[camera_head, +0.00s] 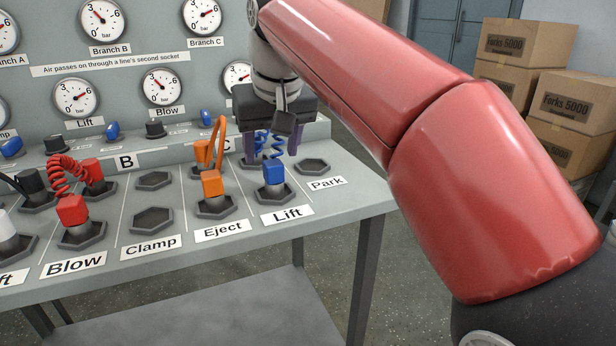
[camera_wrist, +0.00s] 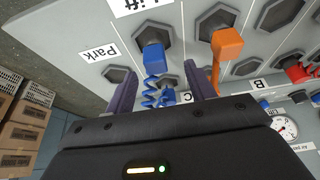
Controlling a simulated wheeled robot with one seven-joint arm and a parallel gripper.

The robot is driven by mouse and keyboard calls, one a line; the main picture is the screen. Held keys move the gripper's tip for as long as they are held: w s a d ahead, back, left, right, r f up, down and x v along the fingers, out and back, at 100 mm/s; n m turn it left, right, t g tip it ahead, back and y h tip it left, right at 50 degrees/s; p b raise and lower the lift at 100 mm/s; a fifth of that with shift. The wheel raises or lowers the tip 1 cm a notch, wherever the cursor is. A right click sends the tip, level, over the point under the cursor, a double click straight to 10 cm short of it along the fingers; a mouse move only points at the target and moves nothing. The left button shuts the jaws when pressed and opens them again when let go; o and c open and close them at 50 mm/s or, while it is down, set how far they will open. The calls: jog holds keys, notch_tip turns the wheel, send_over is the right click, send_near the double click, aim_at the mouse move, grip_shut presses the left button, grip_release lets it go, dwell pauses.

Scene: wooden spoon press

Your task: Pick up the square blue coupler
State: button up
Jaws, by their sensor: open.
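The square blue coupler (camera_head: 273,172) stands upright in the hexagonal socket above the front "Lift" label. A coiled blue hose runs back from it, between my fingers. It also shows in the wrist view (camera_wrist: 153,58), just beyond the fingertips. My gripper (camera_head: 273,146) is open and empty, fingers pointing down, behind and above the coupler. In the wrist view my gripper (camera_wrist: 163,76) has one finger on each side of the hose. The hose's far end is partly hidden by my gripper in the head view.
An orange coupler (camera_head: 211,184) with a looped hose stands left of the blue one, at "Eject". A red coupler (camera_head: 72,210) stands at "Blow". The "Clamp" socket (camera_head: 152,220) and the "Park" socket (camera_head: 314,167) are empty. A gauge panel (camera_head: 205,50) rises behind.

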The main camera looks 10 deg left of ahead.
aim_at(273, 163)
jog(key=x, duration=0.2)
jog(key=b+x, duration=0.1)
jog(key=x, duration=0.4)
jog(key=shift+w+f+b, duration=0.2)
jog(key=shift+w+b, duration=0.1)
jog(key=shift+w, duration=0.15)
jog(key=shift+d, duration=0.1)
jog(key=shift+c, duration=0.4)
jog(key=c, duration=1)
